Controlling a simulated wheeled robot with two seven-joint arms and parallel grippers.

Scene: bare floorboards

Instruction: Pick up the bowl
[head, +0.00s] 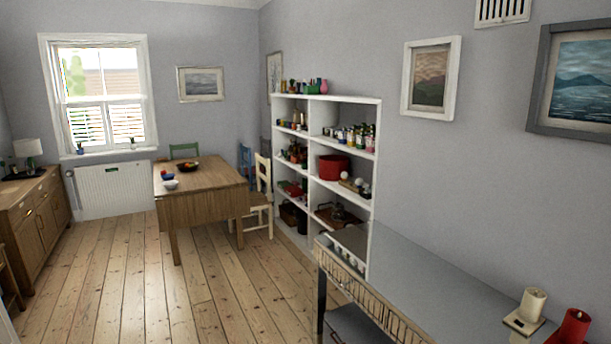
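A small white bowl (170,185) sits near the front left edge of the wooden dining table (208,190), across the room. A dark, wide bowl (188,167) with something orange in it stands farther back on the same table. A small blue and red item (166,175) is just behind the white bowl; it is too small to tell what it is. Neither of my grippers is in view.
Chairs (262,180) stand around the table's right and far sides. A white shelf unit (375,180) with many items lines the right wall. A grey-topped side table (430,285) with candles is close on the right. A wooden sideboard (35,215) stands left. The floorboards between (170,300) are clear.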

